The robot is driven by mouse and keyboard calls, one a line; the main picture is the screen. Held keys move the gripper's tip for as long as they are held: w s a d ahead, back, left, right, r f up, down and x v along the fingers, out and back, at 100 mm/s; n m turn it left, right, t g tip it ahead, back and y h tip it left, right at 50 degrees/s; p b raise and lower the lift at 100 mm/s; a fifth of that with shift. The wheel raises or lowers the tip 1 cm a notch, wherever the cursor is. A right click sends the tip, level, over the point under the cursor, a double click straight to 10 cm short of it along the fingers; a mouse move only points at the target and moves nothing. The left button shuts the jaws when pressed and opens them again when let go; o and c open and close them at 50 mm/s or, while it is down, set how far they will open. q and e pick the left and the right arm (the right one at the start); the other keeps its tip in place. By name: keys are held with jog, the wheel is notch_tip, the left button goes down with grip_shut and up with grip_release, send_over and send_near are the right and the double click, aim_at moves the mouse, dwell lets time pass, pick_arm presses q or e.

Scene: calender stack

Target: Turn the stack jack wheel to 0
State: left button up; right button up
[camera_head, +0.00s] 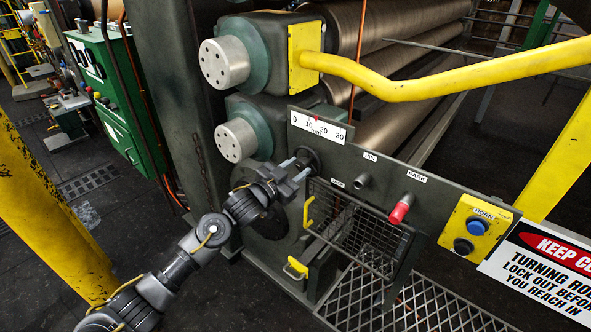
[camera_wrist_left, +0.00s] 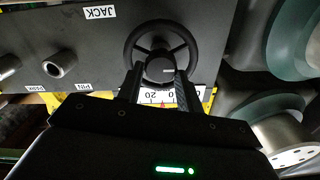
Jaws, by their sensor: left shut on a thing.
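The jack wheel is a dark round handwheel (camera_wrist_left: 162,28) with spokes and a central hub, on a grey panel; in the head view the wheel (camera_head: 309,157) is partly hidden by my gripper. My left gripper (camera_wrist_left: 159,80) has its two fingers on either side of the hub, shut on it; in the head view the gripper (camera_head: 296,171) reaches the wheel from the lower left. A white scale (camera_head: 319,129) marked 0, 10, 20, 30 sits above the wheel. Its red pointer (camera_head: 317,119) stands between 10 and 20. The scale also shows upside down in the wrist view, partly covered. My right gripper is not in view.
Right of the wheel are a bare peg (camera_head: 362,181) and a red-capped peg (camera_head: 400,209). A yellow horn box (camera_head: 475,226) is further right. A wire basket (camera_head: 365,235) hangs below. A yellow rail (camera_head: 430,84) crosses above; a yellow post (camera_head: 45,215) stands at left.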

pick_arm(q)
jog(key=shift+f+m+b, duration=0.1)
jog(key=shift+m+b, duration=0.95)
jog(key=shift+m, duration=2.15)
jog(key=o, duration=1)
jog(key=b+v, duration=0.2)
jog(key=v, duration=0.8)
jog(key=shift+s+a, duration=0.2)
jog(key=shift+s, duration=0.15)
